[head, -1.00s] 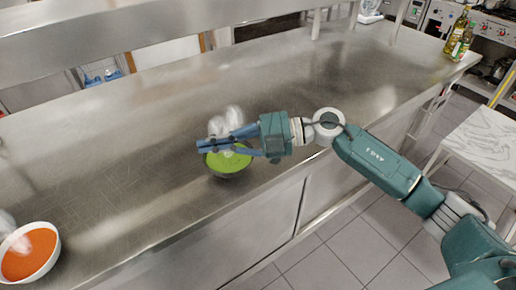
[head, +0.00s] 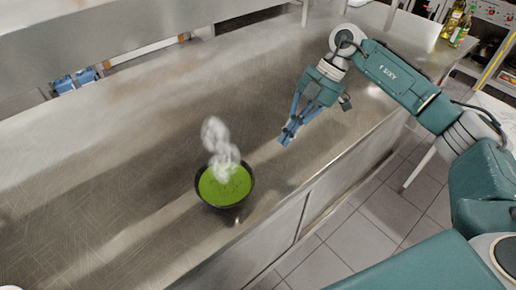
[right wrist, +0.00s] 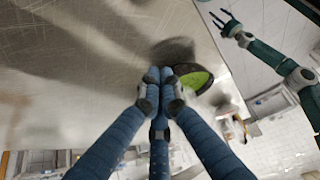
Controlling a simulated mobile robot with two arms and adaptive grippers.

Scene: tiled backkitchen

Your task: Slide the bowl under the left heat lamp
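A dark bowl of green soup (head: 224,185) stands upright on the steel counter, with white steam above it. In the right wrist view the bowl (right wrist: 194,80) shows partly behind my fingertips. My right gripper (head: 285,138) is to the right of the bowl, clear of it, with its blue fingers together and nothing between them. The fingertips also meet in the right wrist view (right wrist: 159,76). In that view my left gripper (right wrist: 228,24) shows far off with spread, empty fingers; it is outside the head view. I cannot make out a heat lamp in either view.
The steel counter (head: 110,180) is clear to the left of and behind the bowl. A raised steel shelf (head: 120,35) runs along the back. Bottles (head: 457,27) stand at the far right. The counter's front edge is close to the bowl.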

